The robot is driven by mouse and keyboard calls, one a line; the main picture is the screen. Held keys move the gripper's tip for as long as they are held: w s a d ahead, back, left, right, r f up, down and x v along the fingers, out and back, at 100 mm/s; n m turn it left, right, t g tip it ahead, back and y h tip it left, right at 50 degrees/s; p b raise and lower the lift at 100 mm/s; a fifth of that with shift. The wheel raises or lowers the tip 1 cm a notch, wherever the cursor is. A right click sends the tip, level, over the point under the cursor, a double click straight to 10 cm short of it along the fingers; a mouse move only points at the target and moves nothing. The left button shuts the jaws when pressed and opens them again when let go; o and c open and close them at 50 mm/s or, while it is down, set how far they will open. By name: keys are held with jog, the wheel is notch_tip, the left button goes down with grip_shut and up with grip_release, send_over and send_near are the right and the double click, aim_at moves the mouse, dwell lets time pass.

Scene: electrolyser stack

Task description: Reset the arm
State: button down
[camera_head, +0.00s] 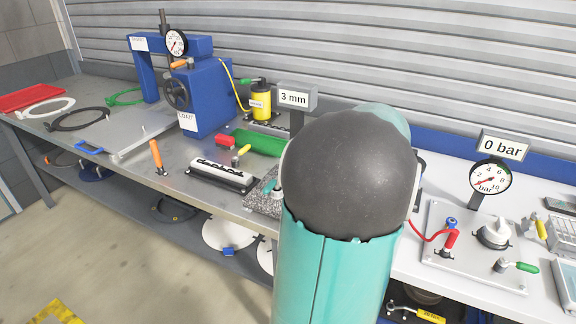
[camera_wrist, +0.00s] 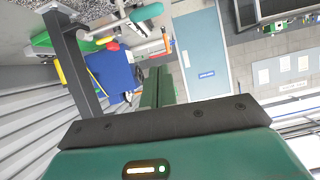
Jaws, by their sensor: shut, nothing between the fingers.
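In the wrist view my gripper (camera_wrist: 158,87) shows as two green fingers side by side, shut with nothing between them. It points out over the room, with a blue door (camera_wrist: 200,55) beyond it. The fingers touch nothing that I can see. In the head view my teal arm (camera_head: 335,270) with its dark round joint (camera_head: 345,175) rises in front of the bench and hides its middle. The gripper itself does not show in the head view.
A long bench (camera_head: 200,200) runs along a shuttered wall. It carries a blue press (camera_head: 205,95), a yellow cylinder (camera_head: 261,104), a green tray (camera_head: 258,141), a 3 mm display (camera_head: 296,98) and a pressure gauge (camera_head: 490,181). The floor (camera_head: 130,245) before the bench looks open.

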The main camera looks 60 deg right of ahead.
jog(key=shift+s+r, duration=0.15)
jog(key=shift+s, duration=0.05)
jog(key=w+a+g+y, duration=0.1)
jog(key=w+a+g, duration=0.25)
jog(key=a, duration=0.85)
jog(key=w+a+g+y, duration=0.25)
jog(key=w+a, duration=0.25)
jog(key=a, duration=0.7)
jog(key=s+a+f+h, duration=0.1)
jog(key=s+a+h, duration=0.1)
jog(key=a, duration=0.7)
jog(key=s+a+f+g+h, duration=0.1)
jog(key=s+a+h, duration=0.2)
jog(key=a, duration=0.7)
jog(key=shift+s+m, duration=0.3)
jog(key=shift+s, duration=0.35)
